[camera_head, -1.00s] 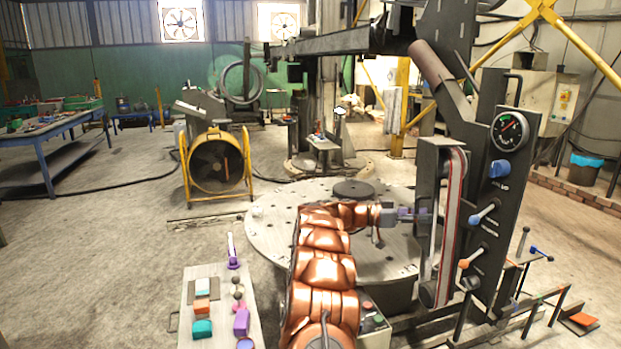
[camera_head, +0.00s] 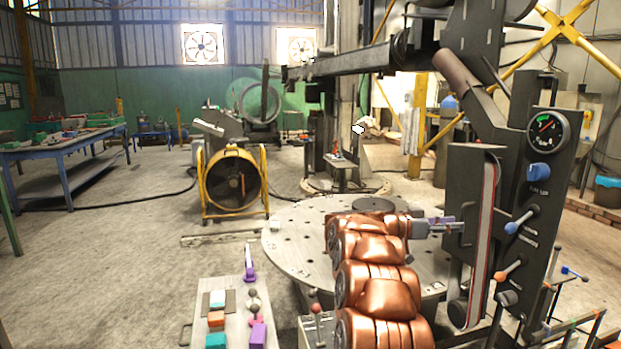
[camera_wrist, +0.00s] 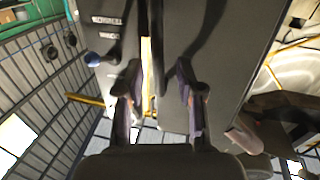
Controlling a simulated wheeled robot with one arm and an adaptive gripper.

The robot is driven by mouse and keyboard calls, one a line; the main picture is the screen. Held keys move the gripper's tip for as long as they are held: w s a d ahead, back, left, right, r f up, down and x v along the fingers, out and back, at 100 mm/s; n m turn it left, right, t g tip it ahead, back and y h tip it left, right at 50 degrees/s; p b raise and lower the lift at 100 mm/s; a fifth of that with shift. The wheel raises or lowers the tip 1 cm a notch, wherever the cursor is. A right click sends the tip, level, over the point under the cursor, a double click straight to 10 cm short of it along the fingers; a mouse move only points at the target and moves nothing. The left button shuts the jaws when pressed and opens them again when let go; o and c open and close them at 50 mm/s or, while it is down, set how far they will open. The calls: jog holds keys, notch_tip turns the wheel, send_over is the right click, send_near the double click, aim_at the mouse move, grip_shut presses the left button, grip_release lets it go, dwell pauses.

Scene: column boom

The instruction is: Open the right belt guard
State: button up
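The right belt guard (camera_head: 464,190) is a dark upright panel on the left side of the black control column, standing out beside the red and white belt strip (camera_head: 488,220). A thin bar handle (camera_head: 464,238) shows on its left face. My gripper (camera_head: 446,222) is at the guard's left side, close to this handle; contact cannot be told. In the wrist view my gripper's two fingers (camera_wrist: 158,75) are spread apart, with dark panels (camera_wrist: 225,60) and a narrow bright gap beyond them. Nothing is clearly held between the fingers.
The control column carries a gauge (camera_head: 546,128), a blue knob (camera_head: 540,172) and levers (camera_head: 520,222) to the right of the guard. A round drilled table (camera_head: 290,245) lies behind my arm. A small table with coloured blocks (camera_head: 228,285) stands at the lower left.

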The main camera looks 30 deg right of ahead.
jog(key=w+a+r+n+t+h, duration=0.1)
jog(key=w+a+r+n+t, duration=0.2)
jog(key=w+a+r+t, duration=0.45)
jog(key=w+a+r+n+t, duration=0.2)
jog(key=w+a+n+t, duration=0.3)
jog(key=w, duration=0.6)
jog(key=w+a+r+n+t+y, duration=0.1)
jog(key=w+a+n+t+y, duration=0.2)
jog(key=a+t, duration=0.2)
jog(key=w+a+r+n+t+y+p, duration=0.1)
jog(key=w+a+t+y, duration=0.3)
jog(key=a, duration=0.7)
jog(key=shift+w+n+t+p, duration=0.25)
jog(key=shift+n+t, duration=0.3)
jog(key=shift+n, duration=0.35)
jog(key=shift+a+r, duration=0.1)
jog(key=shift+a, duration=0.05)
